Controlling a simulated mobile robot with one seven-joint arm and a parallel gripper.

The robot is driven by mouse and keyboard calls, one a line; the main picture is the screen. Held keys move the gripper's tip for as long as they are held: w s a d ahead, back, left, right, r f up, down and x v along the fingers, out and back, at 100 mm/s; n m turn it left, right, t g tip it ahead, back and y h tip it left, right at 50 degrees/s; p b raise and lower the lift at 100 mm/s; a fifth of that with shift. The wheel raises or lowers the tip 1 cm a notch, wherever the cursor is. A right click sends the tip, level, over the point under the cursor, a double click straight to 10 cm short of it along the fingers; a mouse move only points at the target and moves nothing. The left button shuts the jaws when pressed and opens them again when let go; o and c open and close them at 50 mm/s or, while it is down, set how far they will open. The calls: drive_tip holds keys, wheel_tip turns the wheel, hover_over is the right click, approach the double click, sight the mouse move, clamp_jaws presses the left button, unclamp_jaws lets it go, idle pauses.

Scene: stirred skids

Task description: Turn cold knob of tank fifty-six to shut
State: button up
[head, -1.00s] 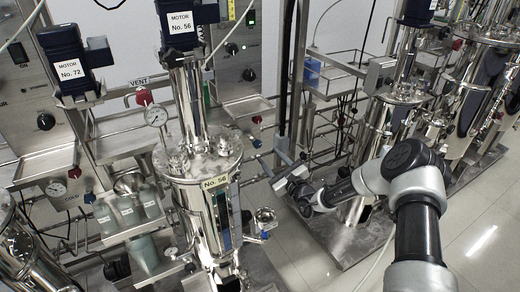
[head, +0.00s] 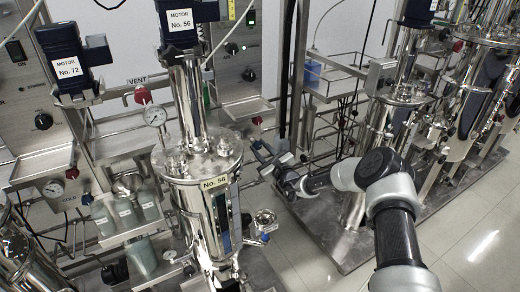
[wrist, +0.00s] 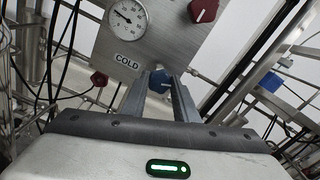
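Tank fifty-six (head: 220,215) is the steel vessel labelled No. 56 in the head view, under the motor (head: 180,20) with the same number. In the wrist view a blue knob (wrist: 160,79) shows below a panel with a COLD label (wrist: 127,62). My gripper (wrist: 160,88) is open, with one finger on each side of this knob in the picture. I cannot tell whether they touch it. In the head view my gripper (head: 264,152) is just right of the tank, at the pipes behind it; the knob there is small and partly hidden.
A dial gauge (wrist: 127,16) and a red knob (wrist: 203,9) are on the panel above. A dark upright post (head: 291,75) stands behind my gripper.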

drive_tip(key=c, duration=0.3)
drive_tip(key=shift+c, duration=0.2)
drive_tip(key=shift+m, duration=0.3)
drive_tip(key=m, duration=0.5)
drive_tip(key=shift+p, duration=0.35)
drive_tip(key=m, duration=0.5)
drive_tip(key=shift+d+m, duration=0.1)
drive_tip(key=shift+m, duration=0.3)
drive_tip(key=m, duration=0.5)
drive_tip(key=shift+f+p, duration=0.1)
drive_tip(key=shift+p, duration=0.2)
drive_tip(key=m, duration=0.5)
drive_tip(key=shift+m, duration=0.4)
